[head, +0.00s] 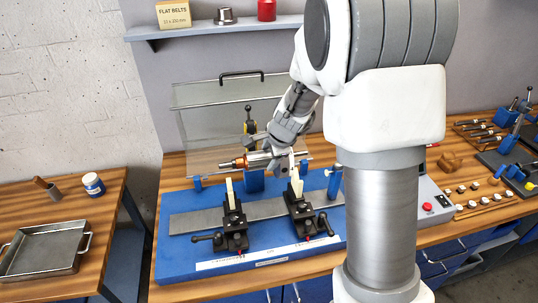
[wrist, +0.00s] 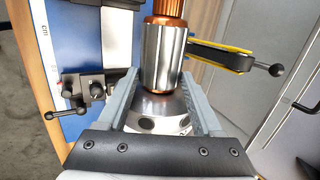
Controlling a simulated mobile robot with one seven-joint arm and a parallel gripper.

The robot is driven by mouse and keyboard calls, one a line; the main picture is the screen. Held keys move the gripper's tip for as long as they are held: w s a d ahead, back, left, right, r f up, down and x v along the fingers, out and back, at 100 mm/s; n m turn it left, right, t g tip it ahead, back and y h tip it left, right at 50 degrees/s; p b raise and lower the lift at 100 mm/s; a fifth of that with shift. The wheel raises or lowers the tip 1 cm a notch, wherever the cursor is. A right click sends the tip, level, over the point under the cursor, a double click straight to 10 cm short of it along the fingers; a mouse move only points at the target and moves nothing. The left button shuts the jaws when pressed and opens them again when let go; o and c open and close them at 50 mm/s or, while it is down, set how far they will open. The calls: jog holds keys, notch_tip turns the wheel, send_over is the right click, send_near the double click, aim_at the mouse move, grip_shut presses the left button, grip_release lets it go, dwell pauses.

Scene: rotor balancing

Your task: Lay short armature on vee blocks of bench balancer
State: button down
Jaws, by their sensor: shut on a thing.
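The short armature (head: 256,158), a steel cylinder with a copper-coloured end, lies roughly level above the back of the blue bench balancer (head: 180,235). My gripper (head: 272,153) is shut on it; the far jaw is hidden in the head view. In the wrist view the armature's bright steel body (wrist: 162,58) shows between and beyond the two grey fingers of my gripper (wrist: 160,85), copper end away from me. Two cream vee blocks, left (head: 230,190) and right (head: 295,182), stand on black carriages in front of the armature. No armature lies on them.
A clear guard panel (head: 200,150) with a black handle stands behind the balancer. A yellow-edged black arm (wrist: 225,55) is close right of the armature in the wrist view. A control box (head: 430,200) is right of the balancer. A metal tray (head: 45,250) sits on the left table.

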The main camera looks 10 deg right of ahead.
notch_tip(320, 180, down, 8)
jog(key=b, duration=0.7)
jog(key=shift+r+p, duration=0.2)
jog(key=shift+p, duration=0.35)
jog(key=shift+d+f, duration=0.1)
dwell(0.4)
jog(key=shift+p, duration=0.3)
jog(key=shift+f+b, duration=0.7)
dwell(0.9)
